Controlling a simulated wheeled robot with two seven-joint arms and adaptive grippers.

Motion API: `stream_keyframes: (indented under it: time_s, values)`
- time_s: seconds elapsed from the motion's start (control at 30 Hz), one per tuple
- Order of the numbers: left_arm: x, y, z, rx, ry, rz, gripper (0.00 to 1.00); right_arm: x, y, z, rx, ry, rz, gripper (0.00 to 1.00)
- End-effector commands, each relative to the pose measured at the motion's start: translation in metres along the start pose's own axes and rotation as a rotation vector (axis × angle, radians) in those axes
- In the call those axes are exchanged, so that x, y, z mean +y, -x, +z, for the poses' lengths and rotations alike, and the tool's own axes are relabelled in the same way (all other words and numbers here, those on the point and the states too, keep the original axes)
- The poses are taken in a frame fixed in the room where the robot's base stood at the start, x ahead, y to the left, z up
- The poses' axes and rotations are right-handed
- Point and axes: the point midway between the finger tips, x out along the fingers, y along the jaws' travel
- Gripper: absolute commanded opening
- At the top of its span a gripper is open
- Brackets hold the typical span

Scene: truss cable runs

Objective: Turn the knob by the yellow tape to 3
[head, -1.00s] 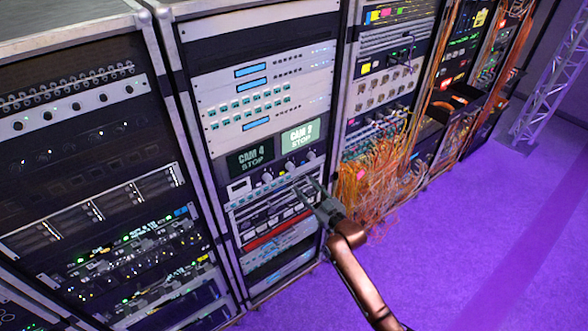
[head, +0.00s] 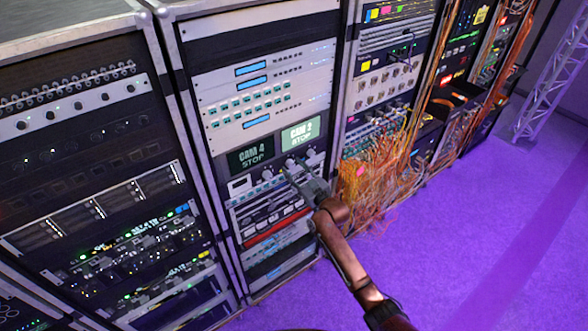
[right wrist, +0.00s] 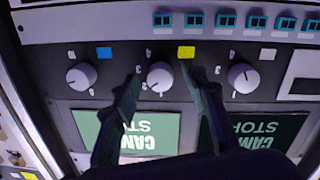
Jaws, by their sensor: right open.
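The knob by the yellow tape (right wrist: 160,76) is a white round knob in the middle of a row of three in the right wrist view, which shows the panel upside down. The yellow tape (right wrist: 186,52) is just above and right of it there. Small digits ring the knob; its exact setting is too small to read surely. My right gripper (right wrist: 161,76) is open, with one finger on each side of this knob; I cannot tell whether they touch it. In the head view my right gripper (head: 289,170) is at the knob row and partly hides it. My left gripper is not in view.
A knob by blue tape (right wrist: 81,76) and a knob by pale tape (right wrist: 243,78) flank the middle one closely. Two screens, CAM 4 (head: 250,156) and CAM 2 (head: 299,134), sit above the knobs. Orange cables (head: 372,170) hang to the right.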

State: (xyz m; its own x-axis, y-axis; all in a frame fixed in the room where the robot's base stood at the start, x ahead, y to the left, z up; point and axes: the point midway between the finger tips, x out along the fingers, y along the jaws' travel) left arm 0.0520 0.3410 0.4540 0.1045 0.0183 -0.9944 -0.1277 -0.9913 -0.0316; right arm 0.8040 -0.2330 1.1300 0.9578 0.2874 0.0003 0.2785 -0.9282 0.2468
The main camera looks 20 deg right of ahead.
Motion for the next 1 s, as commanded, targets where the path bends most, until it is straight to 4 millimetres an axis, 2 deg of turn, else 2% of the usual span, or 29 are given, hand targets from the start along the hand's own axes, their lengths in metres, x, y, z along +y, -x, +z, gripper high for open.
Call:
stream_keyframes:
  time_s: [0.07,0.6,1.0]
  values:
    - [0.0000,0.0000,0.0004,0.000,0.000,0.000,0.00,-0.0002,0.0001,0.0002,0.000,0.000,0.000,0.37]
    - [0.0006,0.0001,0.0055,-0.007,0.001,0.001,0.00,0.0000,0.0005,0.0004,-0.001,0.000,0.000,0.00]
    - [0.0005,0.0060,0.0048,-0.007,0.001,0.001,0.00,0.0001,0.0006,-0.0007,-0.006,-0.081,-0.001,0.00]
